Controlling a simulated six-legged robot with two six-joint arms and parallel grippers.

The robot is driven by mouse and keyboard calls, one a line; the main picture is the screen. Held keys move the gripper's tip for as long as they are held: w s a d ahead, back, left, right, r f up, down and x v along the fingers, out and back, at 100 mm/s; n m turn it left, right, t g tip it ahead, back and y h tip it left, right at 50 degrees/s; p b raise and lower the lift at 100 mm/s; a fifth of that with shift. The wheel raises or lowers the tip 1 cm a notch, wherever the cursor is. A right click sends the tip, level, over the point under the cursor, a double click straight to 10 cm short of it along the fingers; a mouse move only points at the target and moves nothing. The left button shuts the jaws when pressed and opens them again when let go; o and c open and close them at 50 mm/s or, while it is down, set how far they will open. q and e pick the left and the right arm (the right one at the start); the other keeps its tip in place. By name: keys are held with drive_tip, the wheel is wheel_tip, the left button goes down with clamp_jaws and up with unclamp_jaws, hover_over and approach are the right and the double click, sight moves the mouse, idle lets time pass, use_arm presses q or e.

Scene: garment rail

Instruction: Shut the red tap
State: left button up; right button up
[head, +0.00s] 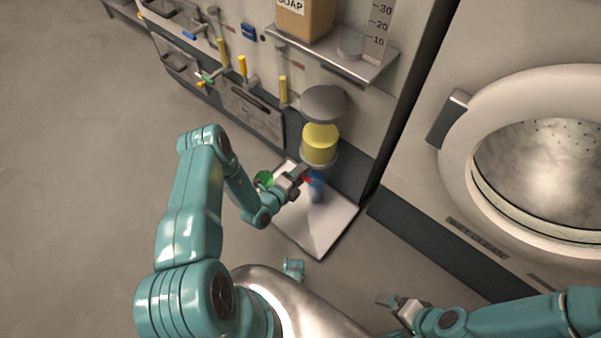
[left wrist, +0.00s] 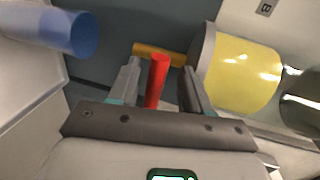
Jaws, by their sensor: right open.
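In the left wrist view, the red handle (left wrist: 157,82) is an upright bar between the two fingers of my left gripper (left wrist: 160,92). The fingers stand apart, and a gap shows on each side of the bar. An orange bar (left wrist: 158,54) crosses behind its top. My right gripper (head: 395,304) is open and empty at the lower right, far from the tap.
A yellow container (head: 320,142) hangs just above the tap. A blue cylinder (left wrist: 58,32) is close by on the left. A white tray (head: 322,232) lies below. A shelf (head: 335,63) with a soap box is above. A round washer door (head: 470,165) is on the right.

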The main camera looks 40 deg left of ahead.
use_arm(q)
drive_tip(key=shift+a+f, duration=0.1)
drive_tip(key=shift+s, duration=0.2)
drive_tip(key=s+r+p, duration=0.3)
drive_tip(key=s, duration=1.2)
drive_tip(key=shift+s+a+p, duration=0.3)
drive_tip(key=shift+a+p, duration=0.1)
drive_tip(key=shift+r, duration=0.1)
